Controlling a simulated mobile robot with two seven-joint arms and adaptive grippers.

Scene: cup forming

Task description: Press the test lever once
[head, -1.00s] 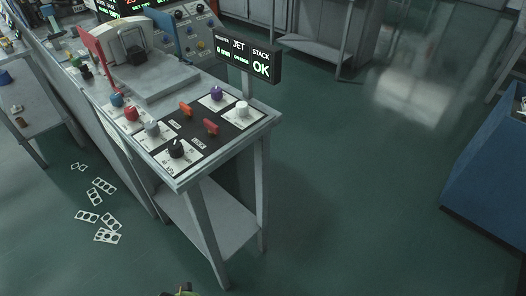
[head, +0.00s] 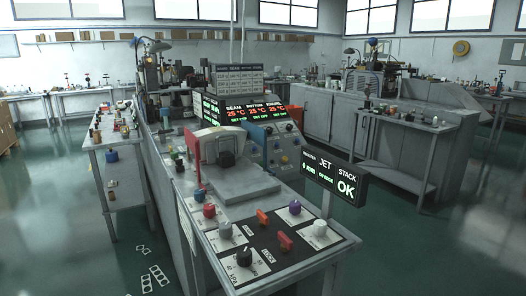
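A control panel (head: 234,236) sits on the near end of the grey bench, partly black and partly white. It carries an orange lever (head: 263,217) and a red lever (head: 285,241), both standing up from the black part. Their labels are too small to read, so I cannot tell which one is the test lever. A red upright bar (head: 194,158) stands beside the machine behind the panel. Neither of my grippers is in view.
Several knobs surround the levers, among them black (head: 244,257), white (head: 319,228) and purple (head: 295,207). A temperature display (head: 257,113) stands farther back. A side table (head: 104,134) is at the left. Perforated offcuts (head: 155,279) lie on the floor. Green floor is open at the right.

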